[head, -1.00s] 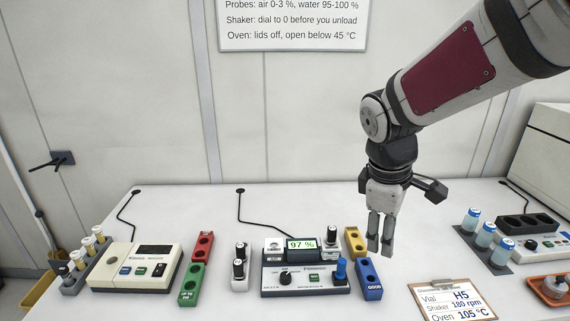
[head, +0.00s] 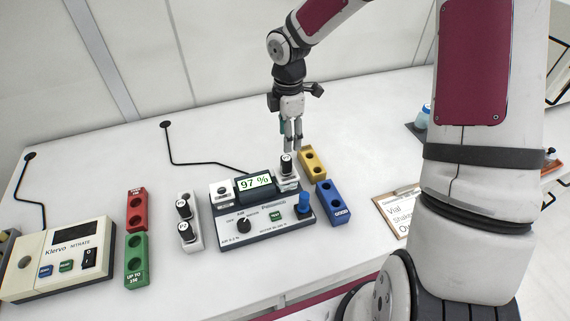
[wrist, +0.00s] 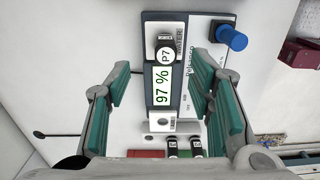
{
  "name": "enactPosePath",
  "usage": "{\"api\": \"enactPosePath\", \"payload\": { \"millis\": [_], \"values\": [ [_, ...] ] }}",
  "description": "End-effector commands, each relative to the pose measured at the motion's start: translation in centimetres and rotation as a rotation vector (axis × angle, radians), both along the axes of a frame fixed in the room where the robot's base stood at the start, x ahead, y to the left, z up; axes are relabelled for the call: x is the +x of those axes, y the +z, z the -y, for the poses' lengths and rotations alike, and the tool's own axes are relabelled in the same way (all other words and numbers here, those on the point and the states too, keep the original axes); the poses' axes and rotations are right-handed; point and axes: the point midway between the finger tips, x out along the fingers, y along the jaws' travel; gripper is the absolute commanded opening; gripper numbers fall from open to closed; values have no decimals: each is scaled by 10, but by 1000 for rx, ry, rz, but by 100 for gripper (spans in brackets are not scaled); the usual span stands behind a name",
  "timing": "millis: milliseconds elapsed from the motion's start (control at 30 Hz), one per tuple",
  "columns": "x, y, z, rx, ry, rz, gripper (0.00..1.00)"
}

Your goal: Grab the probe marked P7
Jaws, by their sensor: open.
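The probe marked P7 (wrist: 166,48) has a black cap and a white label. It stands in the socket marked WATER on the meter, beside the display (wrist: 162,86) reading 97 %. In the head view the same probe (head: 287,163) stands at the meter's (head: 265,225) back right. My gripper (head: 292,147) is open and empty, pointing down just above and behind the probe in the head view. In the wrist view its teal-padded fingers (wrist: 160,72) are spread wide either side of the display, with P7 toward the top between them.
Two black-capped probes (head: 184,207) stand in a white rack left of the meter. Red (head: 137,208) and green (head: 136,262) blocks lie farther left. A yellow block (head: 312,161), a blue block (head: 332,203) and the meter's blue knob (head: 304,203) are close to P7's right.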

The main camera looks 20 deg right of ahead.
Motion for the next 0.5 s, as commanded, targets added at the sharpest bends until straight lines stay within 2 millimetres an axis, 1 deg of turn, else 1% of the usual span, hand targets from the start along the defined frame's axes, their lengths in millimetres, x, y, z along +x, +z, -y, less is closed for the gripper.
{"api": "enactPosePath", "payload": {
  "millis": [33,100,200,367,500],
  "values": [
    [-1,-11,-1,1,2,-4,48],
    [-1,-23,-1,1,2,-3,48],
    [-1,-35,-1,0,1,-2,48],
    [-1,-43,-1,0,0,-1,48],
    [-6,-57,-4,1,0,-4,48]
  ]
}}
